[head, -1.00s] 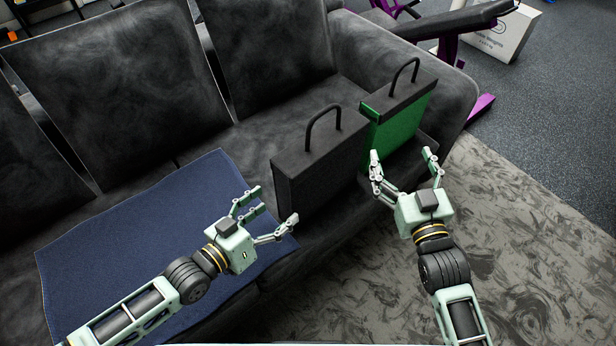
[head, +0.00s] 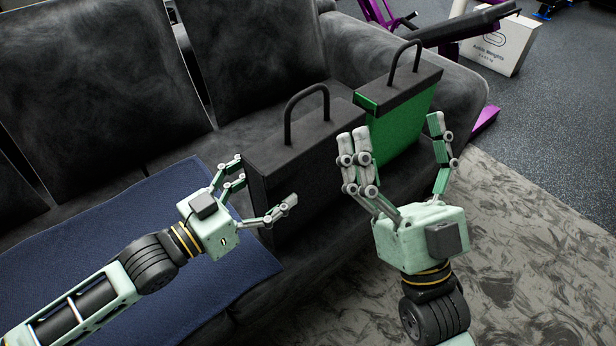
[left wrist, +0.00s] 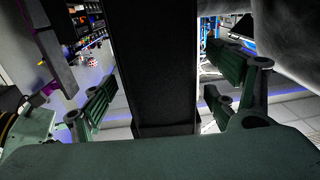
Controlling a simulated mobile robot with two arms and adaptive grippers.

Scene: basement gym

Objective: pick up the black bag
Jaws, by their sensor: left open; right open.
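The black bag (head: 312,165) stands upright on the dark sofa seat, its looped handle up. My left gripper (head: 262,192) is open at the bag's left end, one finger on the far side and one along the near side. In the left wrist view the bag (left wrist: 150,75) stands upright between the open fingers of my left gripper (left wrist: 168,100). I cannot tell whether they touch it. My right gripper (head: 400,145) is open and empty, in front of the green bag (head: 402,120) to the right of the black one. Its fingers hide part of both bags.
The dark sofa (head: 100,85) has a blue cloth (head: 150,225) over its left seat. A patterned rug (head: 540,250) lies in front. A white box (head: 492,42) and purple gym equipment (head: 485,118) are beyond the sofa's right arm.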

